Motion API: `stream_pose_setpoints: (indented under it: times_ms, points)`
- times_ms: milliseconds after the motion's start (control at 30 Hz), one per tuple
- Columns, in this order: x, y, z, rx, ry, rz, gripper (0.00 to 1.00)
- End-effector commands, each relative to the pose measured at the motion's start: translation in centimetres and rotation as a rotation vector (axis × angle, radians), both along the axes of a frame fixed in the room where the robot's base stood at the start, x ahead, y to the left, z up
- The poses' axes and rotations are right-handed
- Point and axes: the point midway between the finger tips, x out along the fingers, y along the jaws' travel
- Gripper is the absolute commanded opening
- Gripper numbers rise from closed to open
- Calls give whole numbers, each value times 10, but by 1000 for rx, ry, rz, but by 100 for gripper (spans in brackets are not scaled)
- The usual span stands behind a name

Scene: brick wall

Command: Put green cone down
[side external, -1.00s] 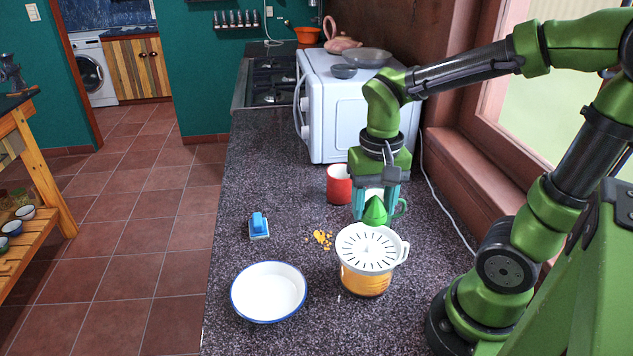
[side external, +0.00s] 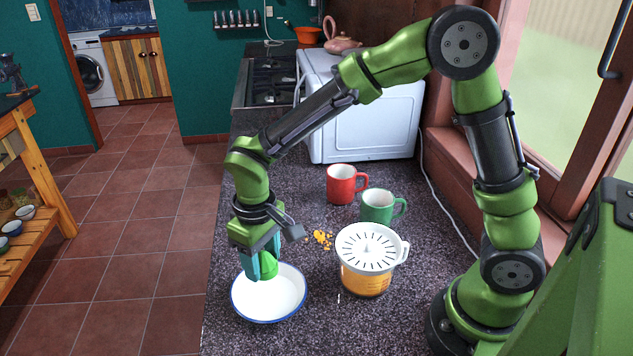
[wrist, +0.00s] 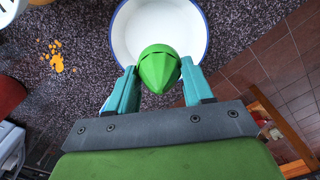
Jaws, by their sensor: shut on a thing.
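The green cone (side external: 269,265) is held between the teal fingers of my gripper (side external: 262,268). In the side view it shows over the white bowl with a blue rim (side external: 283,302). In the wrist view the cone (wrist: 158,68) sits between the two fingers (wrist: 158,88), with the white bowl (wrist: 190,30) behind it. I cannot tell whether the cone touches the bowl. My gripper is shut on the cone.
A juicer with a white slotted top (side external: 368,250) and orange lower part stands right of the bowl. A green mug (side external: 377,207) and a red mug (side external: 340,184) stand behind it. Orange crumbs (side external: 321,238) lie on the dark counter. The counter's left edge is close to the bowl.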

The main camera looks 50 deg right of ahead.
Motion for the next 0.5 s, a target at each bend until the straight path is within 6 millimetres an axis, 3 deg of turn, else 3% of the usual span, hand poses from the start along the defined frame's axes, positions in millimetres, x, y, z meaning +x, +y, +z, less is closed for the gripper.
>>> stream_pose_setpoints:
  times_ms: [100,500]
  points:
    - [-1,0,-24,-2,6,-1,22]
    - [-1,-1,-72,-1,4,-5,22]
